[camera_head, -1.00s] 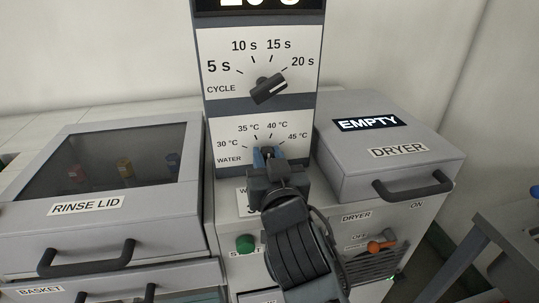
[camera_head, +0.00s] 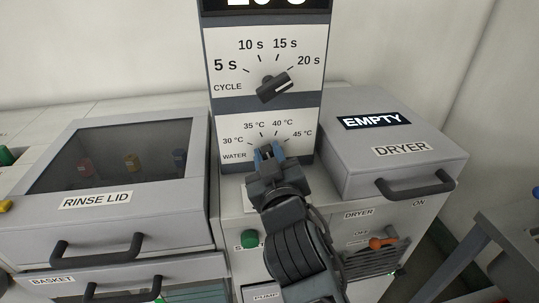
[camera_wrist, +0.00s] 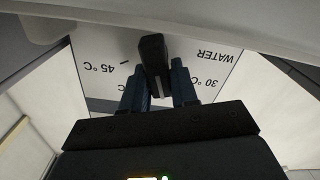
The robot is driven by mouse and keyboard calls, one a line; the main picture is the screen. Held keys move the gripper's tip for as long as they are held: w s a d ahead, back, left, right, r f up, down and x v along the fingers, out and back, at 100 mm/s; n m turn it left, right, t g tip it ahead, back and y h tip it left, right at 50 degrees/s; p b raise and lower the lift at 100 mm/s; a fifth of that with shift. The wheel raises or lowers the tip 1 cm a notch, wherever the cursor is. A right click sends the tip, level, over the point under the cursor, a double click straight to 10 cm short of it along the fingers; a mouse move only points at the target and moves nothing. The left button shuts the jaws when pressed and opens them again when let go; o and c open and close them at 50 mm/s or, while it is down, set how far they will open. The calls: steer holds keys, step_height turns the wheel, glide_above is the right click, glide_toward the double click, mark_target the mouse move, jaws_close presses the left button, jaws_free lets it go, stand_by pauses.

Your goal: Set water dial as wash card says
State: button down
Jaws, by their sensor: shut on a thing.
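The black water dial (camera_wrist: 153,52) sits on the white water panel (camera_head: 240,126), marked 30, 35, 40 and 45 °C. My gripper (camera_head: 268,153) is shut on this dial, and in the wrist view its two dark blue fingers (camera_wrist: 160,85) stand on either side of the knob. The fingers cover most of the dial in the head view. I cannot tell exactly which mark it points at. A white card below the panel is almost wholly hidden behind my gripper, and its text cannot be read.
A closed rinse lid (camera_head: 100,200) stands left, and a dryer marked EMPTY (camera_head: 345,165) stands right. A green button (camera_head: 250,239) and an orange dryer switch (camera_head: 381,243) are below.

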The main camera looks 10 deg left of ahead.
steer(key=c, duration=1)
jaws_free()
steer(key=shift+o, duration=0.2)
steer(key=shift+s, duration=0.1)
steer(key=v, duration=0.7)
steer(key=shift+s+b, duration=0.35)
steer(key=shift+d, duration=0.1)
steer(key=s+d+f+m+g+h, duration=0.1)
steer(key=s+d+f+m, duration=0.1)
steer(key=s+d+f, duration=0.6)
steer(key=s+d+f+m+h, duration=0.1)
steer(key=s+d+f, duration=0.4)
steer(key=s, duration=0.6)
steer(key=s+d+r+m+h, duration=0.1)
steer(key=s+d+r+m, duration=0.1)
steer(key=s+d, duration=0.3)
steer(key=s+d+r+m+g+h, duration=0.1)
steer(key=s+d, duration=0.5)
steer(key=s, duration=0.8)
step_height(320, 180, up, 3)
steer(key=shift+s+f+m+g+h, duration=0.2)
steer(key=shift+m+g+h, duration=0.1)
steer(key=shift+m+h, duration=0.25)
